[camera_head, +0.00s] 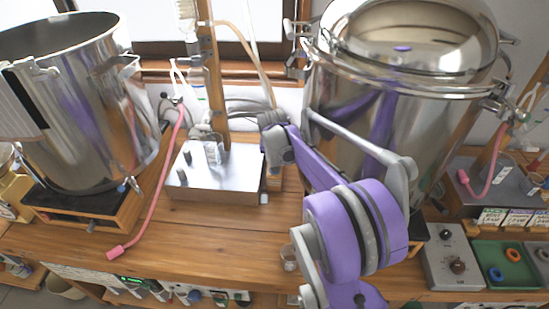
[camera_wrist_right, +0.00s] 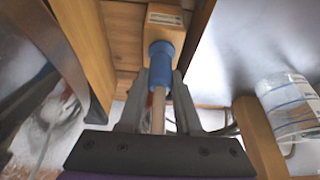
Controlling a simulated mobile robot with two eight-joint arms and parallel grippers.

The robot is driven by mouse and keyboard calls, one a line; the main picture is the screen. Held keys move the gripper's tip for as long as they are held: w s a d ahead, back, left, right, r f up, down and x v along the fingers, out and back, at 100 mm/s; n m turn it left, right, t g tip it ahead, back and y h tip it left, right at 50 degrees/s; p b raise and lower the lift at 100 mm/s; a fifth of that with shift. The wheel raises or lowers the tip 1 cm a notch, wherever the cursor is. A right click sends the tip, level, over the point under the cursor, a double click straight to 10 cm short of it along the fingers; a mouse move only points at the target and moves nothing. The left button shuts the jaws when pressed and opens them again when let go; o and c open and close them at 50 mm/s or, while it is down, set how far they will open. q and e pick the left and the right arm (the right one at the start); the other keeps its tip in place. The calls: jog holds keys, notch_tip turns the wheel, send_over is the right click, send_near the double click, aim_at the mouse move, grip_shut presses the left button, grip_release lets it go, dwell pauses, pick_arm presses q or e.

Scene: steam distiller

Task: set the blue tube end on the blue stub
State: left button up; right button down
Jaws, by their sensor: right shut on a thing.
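In the right wrist view the blue tube end (camera_wrist_right: 159,74) sits between the fingertips of my right gripper (camera_wrist_right: 158,82), with a pale tube running back from it between the fingers. The gripper is shut on it. A wider blue collar (camera_wrist_right: 161,48), apparently the blue stub, shows at its far end, against a labelled wooden block (camera_wrist_right: 164,20). The two blue parts are in line and look in contact; I cannot tell how far one is seated. In the head view my right gripper is largely hidden behind my purple arm, near the metal-topped box. My left gripper is not in view.
A large steel pot (camera_head: 400,110) stands right of my arm and another pot (camera_head: 75,110) stands at left. A metal-topped box (camera_head: 215,172) stands between them. A pink tube (camera_head: 165,165) hangs to the bench. The wooden bench (camera_head: 215,240) has free room in front of the box.

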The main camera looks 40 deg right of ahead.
jog(key=shift+f, duration=0.1)
dwell(0.3)
jog(key=shift+f, duration=0.4)
jog(key=c, duration=0.5)
grip_release()
jog(key=shift+r, duration=0.1)
jog(key=shift+r+p, duration=2.05)
jog(key=shift+r, duration=1.45)
